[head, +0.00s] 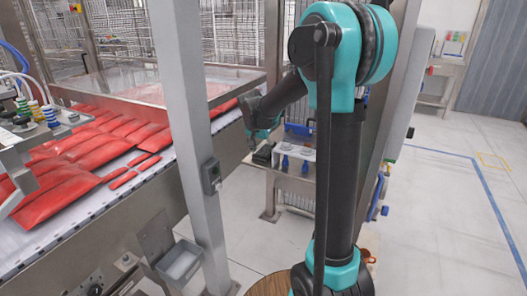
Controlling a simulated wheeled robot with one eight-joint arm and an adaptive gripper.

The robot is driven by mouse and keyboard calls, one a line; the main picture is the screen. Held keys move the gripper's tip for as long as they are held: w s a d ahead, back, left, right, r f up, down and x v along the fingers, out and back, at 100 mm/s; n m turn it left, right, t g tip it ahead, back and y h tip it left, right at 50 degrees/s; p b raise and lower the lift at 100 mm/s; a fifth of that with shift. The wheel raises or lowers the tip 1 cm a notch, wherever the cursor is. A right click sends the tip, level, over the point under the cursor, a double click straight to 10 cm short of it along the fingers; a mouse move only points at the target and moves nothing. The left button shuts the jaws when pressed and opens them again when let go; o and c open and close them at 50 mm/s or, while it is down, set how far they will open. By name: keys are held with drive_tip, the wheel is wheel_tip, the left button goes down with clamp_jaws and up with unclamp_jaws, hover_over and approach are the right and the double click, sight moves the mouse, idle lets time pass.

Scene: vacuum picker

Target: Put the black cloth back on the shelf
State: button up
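My arm stands in the middle of the head view and reaches away toward a small steel shelf (297,181). My gripper (257,138) is at the far end of the arm, beside the shelf's left end, small and partly dark against the background. A small dark item (262,154) shows just below it at the shelf's left edge. I cannot tell whether this is the black cloth, or whether my gripper touches it. The gripper's fingers are too small to read as open or shut.
Blue items (298,131) are on and around the shelf. A conveyor with red packets (110,142) fills the left. A steel post (183,120) with a grey bin (181,262) at its foot stands left of my arm. The floor (440,220) at right is clear.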

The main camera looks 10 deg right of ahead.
drive_tip(key=v, duration=1.2)
drive_tip(key=shift+r, duration=0.15)
